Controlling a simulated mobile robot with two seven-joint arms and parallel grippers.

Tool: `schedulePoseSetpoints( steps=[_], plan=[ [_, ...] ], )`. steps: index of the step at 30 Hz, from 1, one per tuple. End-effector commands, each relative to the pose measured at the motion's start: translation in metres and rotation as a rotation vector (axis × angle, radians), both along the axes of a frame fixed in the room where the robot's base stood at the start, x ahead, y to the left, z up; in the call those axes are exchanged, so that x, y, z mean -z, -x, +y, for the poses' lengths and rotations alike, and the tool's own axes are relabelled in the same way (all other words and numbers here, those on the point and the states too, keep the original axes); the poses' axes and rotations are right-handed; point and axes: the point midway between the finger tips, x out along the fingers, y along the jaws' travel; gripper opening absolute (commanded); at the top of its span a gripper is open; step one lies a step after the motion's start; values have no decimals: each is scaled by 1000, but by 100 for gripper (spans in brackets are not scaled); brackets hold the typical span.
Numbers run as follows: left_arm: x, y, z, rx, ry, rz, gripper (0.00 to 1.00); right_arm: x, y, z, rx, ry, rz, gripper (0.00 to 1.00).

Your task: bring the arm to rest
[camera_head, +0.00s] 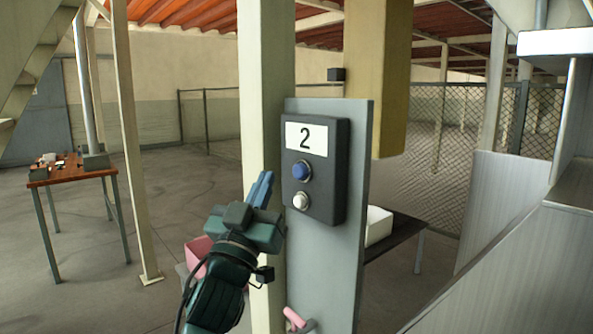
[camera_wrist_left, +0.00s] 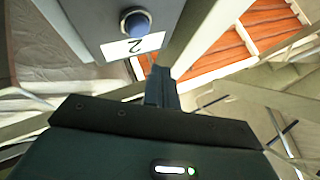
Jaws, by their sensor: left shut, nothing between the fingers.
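My left gripper (camera_head: 262,188) is shut and empty, raised in front of the pale post, just left of a dark control box (camera_head: 318,218). The box carries a "2" label (camera_head: 306,139), a blue button (camera_head: 301,171) and a whitish button (camera_head: 301,201). The fingertips appear apart from the buttons. In the left wrist view the shut fingers (camera_wrist_left: 161,88) point up, below and right of the blue button (camera_wrist_left: 135,21) and the "2" label (camera_wrist_left: 133,46). My right gripper does not show.
The box sits on a grey panel (camera_head: 346,255) beside a pale post (camera_head: 266,90). A dark table (camera_head: 405,238) with a white bin (camera_head: 378,224) stands behind it. A wooden table (camera_head: 75,176) stands at the left. A metal-sided structure (camera_head: 505,205) fills the right. Open floor lies at the left.

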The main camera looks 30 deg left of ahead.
Motion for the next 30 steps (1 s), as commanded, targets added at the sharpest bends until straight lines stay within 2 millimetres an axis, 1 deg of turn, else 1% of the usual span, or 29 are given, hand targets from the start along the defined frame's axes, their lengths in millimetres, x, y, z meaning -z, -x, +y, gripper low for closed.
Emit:
schedulePoseSetpoints(
  steps=[3, 7, 23, 24, 26, 29, 30],
  plan=[
    [0, 10, 4, 0, 0, 0, 0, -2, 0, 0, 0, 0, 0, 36],
    [0, 15, 6, 1, 0, 1, 0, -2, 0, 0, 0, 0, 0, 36],
    [0, 15, 6, 1, -1, 0, 0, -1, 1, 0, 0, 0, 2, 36],
    [4, 14, 5, 3, 0, 9, 0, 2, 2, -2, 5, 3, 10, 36],
    [24, 8, 1, 12, -5, 62, 0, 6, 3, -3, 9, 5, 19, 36],
    [78, -3, -13, 38, -17, 198, 0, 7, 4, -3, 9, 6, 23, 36],
    [106, -6, -20, 53, -22, 265, 0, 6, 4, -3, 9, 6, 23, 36]
  ],
)
